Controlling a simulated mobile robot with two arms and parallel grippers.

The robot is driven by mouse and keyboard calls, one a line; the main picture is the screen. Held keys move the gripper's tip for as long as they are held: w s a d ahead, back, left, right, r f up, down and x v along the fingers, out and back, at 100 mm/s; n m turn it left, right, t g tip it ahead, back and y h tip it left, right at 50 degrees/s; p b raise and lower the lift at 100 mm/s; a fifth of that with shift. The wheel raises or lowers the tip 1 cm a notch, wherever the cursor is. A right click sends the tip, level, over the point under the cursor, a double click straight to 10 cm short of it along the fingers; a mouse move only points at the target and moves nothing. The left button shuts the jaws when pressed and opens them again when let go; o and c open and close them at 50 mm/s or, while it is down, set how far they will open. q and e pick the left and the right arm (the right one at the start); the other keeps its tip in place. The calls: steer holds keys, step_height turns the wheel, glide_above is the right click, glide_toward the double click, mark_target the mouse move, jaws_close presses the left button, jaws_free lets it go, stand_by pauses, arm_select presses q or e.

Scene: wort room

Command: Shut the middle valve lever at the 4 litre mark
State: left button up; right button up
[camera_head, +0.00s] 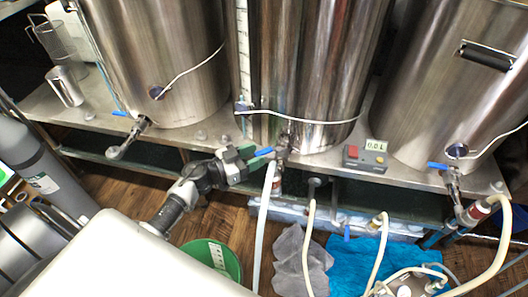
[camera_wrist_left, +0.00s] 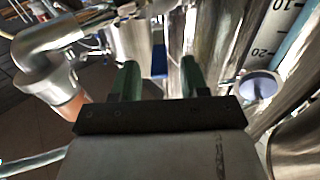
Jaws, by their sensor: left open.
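The middle kettle's blue valve lever (camera_head: 264,151) sticks out to the left of its metal valve (camera_head: 283,143), low on the middle steel kettle (camera_head: 310,75). My left gripper (camera_head: 246,162) is open at the lever's free end. In the left wrist view the blue lever (camera_wrist_left: 159,61) shows beyond and between the two green fingers of the gripper (camera_wrist_left: 160,76); I cannot tell whether they touch it. A red-grey meter box (camera_head: 366,158) on the shelf reads 0.0 L on its display (camera_head: 376,145). My right gripper is not in view.
The left kettle (camera_head: 155,60) and right kettle (camera_head: 440,90) have similar blue levers, on the left (camera_head: 120,113) and right (camera_head: 437,166). A pale hose (camera_head: 263,225) hangs below the middle valve. A green bucket (camera_head: 212,257) and cloths (camera_head: 345,262) are on the floor.

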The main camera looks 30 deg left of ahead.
mark_target(264, 151)
arm_select(q)
steer(key=shift+x, duration=1.75)
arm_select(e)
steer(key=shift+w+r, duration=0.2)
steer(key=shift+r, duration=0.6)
arm_select(q)
jaws_close()
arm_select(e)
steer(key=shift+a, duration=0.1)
